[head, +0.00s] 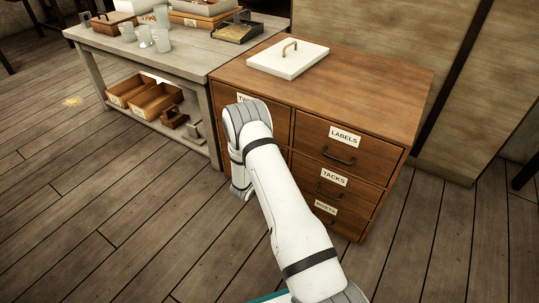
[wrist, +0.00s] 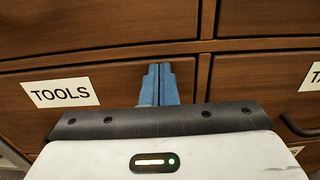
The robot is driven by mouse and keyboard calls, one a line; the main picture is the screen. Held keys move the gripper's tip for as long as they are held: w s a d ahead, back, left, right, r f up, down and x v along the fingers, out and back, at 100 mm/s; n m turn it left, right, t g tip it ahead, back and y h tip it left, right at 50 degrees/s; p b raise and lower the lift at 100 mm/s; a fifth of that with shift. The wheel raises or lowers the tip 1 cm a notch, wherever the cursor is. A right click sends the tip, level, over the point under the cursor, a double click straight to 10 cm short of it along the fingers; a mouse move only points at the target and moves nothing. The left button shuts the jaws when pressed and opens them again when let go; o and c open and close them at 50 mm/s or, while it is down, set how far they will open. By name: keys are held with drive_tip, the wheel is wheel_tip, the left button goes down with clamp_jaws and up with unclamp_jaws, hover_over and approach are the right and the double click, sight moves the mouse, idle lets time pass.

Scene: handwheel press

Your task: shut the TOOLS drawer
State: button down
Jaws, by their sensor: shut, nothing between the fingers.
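The TOOLS drawer (wrist: 35,117) is a brown wooden front with a white label, in the left column of the cabinet, level with the drawer whose label starts "TA". Its front looks flush or nearly flush with the cabinet frame in the wrist view. My gripper (wrist: 158,70) has its blue fingers shut together and empty, pointing at the upper right part of that front. I cannot tell whether the tips touch it. The drawer's handle does not show. In the head view my arm hides the TOOLS drawer and my fingers.
The cabinet top (head: 375,80) carries a white lidded box or slab with a handle (head: 288,58). The LABELS (head: 343,138), TACKS (head: 334,178) and RIVETS (head: 326,208) drawers look shut. A grey workbench (head: 185,58) with glasses and trays adjoins at left. The plank floor in front is clear.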

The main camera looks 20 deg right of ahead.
drive_tip(key=p+v, duration=0.4)
drive_tip(key=v, duration=1)
drive_tip(key=s+d+r+m+g+p, duration=0.3)
drive_tip(key=s+r+m+g+p, duration=0.1)
drive_tip(key=r, duration=0.7)
drive_tip(key=s+d+r+m+g+p, duration=0.2)
drive_tip(key=s+r+m+g+p, duration=0.25)
drive_tip(key=r, duration=0.75)
drive_tip(key=s+d+r+m+g+p, duration=0.3)
drive_tip(key=r+m+p, duration=0.2)
drive_tip(key=r, duration=0.6)
drive_tip(key=s+a+r+m+t+y+p, duration=0.1)
drive_tip(key=s+a+r+m+y+p, duration=0.2)
drive_tip(key=s+r+p, duration=0.3)
drive_tip(key=s+a+r+m+y+p, duration=0.4)
drive_tip(key=s+r+m+y+p, duration=0.1)
drive_tip(key=r, duration=0.9)
drive_tip(key=s+a+r+m+t+y+p, duration=0.1)
drive_tip(key=s+a+r+m+y+p, duration=0.2)
drive_tip(key=s+r+y+p, duration=0.3)
wheel_tip(320, 180, up, 5)
drive_tip(key=shift+s+a+f+m+t+p, duration=0.1)
drive_tip(key=shift+s+a+m+t+p, duration=0.25)
drive_tip(key=shift+s+m, duration=0.4)
